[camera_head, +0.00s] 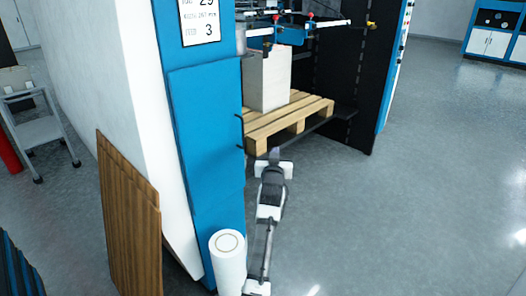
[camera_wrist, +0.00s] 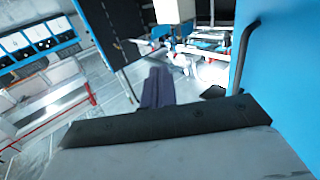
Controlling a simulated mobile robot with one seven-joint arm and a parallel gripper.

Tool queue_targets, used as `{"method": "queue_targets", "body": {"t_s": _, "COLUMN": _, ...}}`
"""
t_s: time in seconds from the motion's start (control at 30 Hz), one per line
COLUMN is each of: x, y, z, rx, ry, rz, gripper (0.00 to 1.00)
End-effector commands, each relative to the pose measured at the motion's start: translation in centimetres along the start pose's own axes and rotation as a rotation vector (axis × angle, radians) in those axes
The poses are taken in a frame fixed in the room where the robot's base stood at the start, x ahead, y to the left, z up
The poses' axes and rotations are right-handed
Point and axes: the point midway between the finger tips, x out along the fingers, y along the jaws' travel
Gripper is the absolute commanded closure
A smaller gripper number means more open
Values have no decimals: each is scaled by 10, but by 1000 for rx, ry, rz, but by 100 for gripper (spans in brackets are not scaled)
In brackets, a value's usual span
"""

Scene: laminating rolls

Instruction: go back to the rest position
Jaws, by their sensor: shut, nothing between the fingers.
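My gripper (camera_head: 274,154) is at the far end of my arm, in front of the wooden pallet in the head view. It points away from me. In the wrist view, its dark purplish fingers (camera_wrist: 158,72) are together, with nothing seen between them. A white roll (camera_head: 229,265) stands upright at the bottom of the head view, left of my arm and apart from my gripper.
A blue machine panel (camera_head: 207,140) rises close left of my arm. The pallet (camera_head: 290,118) bears a pale stack (camera_head: 267,80) inside the machine. Brown boards (camera_head: 130,215) lean at left. A trolley (camera_head: 38,125) stands far left. The floor at right (camera_head: 430,180) is clear.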

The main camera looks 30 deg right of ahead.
Motion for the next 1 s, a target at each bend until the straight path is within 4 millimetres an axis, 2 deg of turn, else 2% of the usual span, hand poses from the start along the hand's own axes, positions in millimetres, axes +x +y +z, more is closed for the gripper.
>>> {"method": "queue_targets", "body": {"t_s": 0.13, "x": -9, "y": 12, "z": 1, "rx": 0, "ry": 0, "rz": 1, "gripper": 100}}
{"method": "queue_targets", "body": {"t_s": 0.37, "x": -11, "y": 14, "z": 0, "rx": -1, "ry": 0, "rz": 0, "gripper": 100}}
{"method": "queue_targets", "body": {"t_s": 0.47, "x": -16, "y": -2, "z": -4, "rx": -3, "ry": 0, "rz": -22, "gripper": 100}}
{"method": "queue_targets", "body": {"t_s": 0.57, "x": -32, "y": -44, "z": -13, "rx": -9, "ry": -5, "rz": -83, "gripper": 100}}
{"method": "queue_targets", "body": {"t_s": 0.67, "x": -63, "y": -106, "z": -26, "rx": -17, "ry": -12, "rz": -175, "gripper": 100}}
{"method": "queue_targets", "body": {"t_s": 0.7, "x": -79, "y": -132, "z": -32, "rx": -20, "ry": -16, "rz": -216, "gripper": 100}}
{"method": "queue_targets", "body": {"t_s": 0.8, "x": -125, "y": -191, "z": -45, "rx": -25, "ry": -26, "rz": -316, "gripper": 100}}
{"method": "queue_targets", "body": {"t_s": 0.9, "x": -174, "y": -239, "z": -56, "rx": -29, "ry": -37, "rz": -406, "gripper": 100}}
{"method": "queue_targets", "body": {"t_s": 1.0, "x": -221, "y": -274, "z": -65, "rx": -30, "ry": -48, "rz": -485, "gripper": 100}}
